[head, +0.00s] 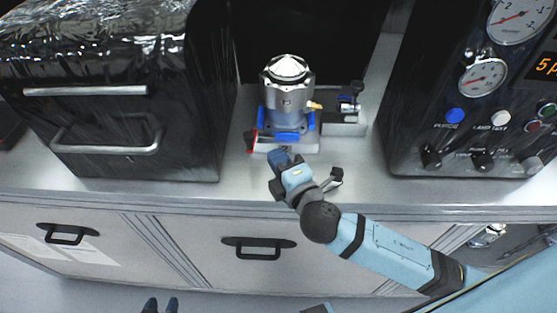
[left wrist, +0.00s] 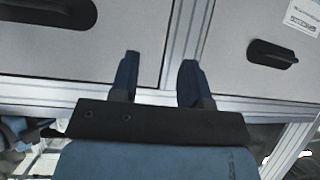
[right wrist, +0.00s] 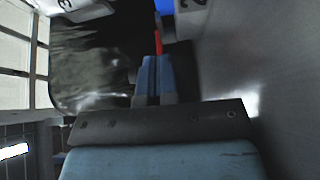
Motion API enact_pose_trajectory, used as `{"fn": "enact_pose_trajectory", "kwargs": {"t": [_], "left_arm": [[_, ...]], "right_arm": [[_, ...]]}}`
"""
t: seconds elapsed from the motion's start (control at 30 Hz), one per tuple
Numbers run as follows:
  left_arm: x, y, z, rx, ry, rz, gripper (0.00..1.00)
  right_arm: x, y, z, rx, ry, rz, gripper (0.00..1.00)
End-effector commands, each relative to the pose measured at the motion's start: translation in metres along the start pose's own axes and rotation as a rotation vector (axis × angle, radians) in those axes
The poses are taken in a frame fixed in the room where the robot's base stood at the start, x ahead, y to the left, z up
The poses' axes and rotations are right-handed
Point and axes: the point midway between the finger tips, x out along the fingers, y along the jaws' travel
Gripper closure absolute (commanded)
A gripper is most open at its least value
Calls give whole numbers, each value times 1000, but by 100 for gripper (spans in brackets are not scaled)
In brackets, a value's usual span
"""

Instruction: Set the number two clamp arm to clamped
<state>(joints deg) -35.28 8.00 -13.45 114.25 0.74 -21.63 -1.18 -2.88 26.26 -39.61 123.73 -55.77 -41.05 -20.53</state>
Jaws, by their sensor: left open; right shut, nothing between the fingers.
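A silver machined housing (head: 288,95) stands upright in a fixture with blue clamp parts (head: 284,136) around its base, on a pale plate. A red lever (head: 251,142) sticks out at the plate's front left; it also shows in the right wrist view (right wrist: 158,38). A tag marked 2 (right wrist: 192,5) is beside it at the top of that view. My right gripper (head: 273,157) is shut and empty just in front of the fixture, its tips close to the red lever; contact is unclear. My left gripper (head: 161,304) is open and empty, low before the drawers; it also shows in the left wrist view (left wrist: 159,75).
A dark wrapped cabinet (head: 110,105) with two handles stands left of the fixture. A control panel (head: 470,110) with gauges and knobs stands right. A small block (head: 343,122) adjoins the fixture's right side. The counter front (head: 210,195) is clear; drawers with black handles (head: 258,246) lie below.

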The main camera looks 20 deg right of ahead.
Motion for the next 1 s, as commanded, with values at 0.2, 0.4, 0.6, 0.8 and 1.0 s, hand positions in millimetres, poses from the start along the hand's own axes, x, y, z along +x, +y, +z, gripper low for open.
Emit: {"fn": "enact_pose_trajectory", "kwargs": {"t": [0.2, 0.4, 0.6, 0.8, 1.0], "left_arm": [[8, -1, 16, 2, -5, 0, 57], [15, -1, 18, 0, 3, -1, 57], [15, -1, 20, 0, 1, 0, 57], [14, 0, 20, 0, 2, 0, 57], [14, -1, 19, 7, 3, 0, 78]], "right_arm": [[-55, -4, 10, 1, 1, -4, 100], [-85, -3, 16, 0, 0, -3, 100], [-98, -1, 18, 0, 0, -2, 100], [-99, 0, 18, 0, 0, -1, 100], [-98, -1, 18, 3, 0, -4, 100]]}}
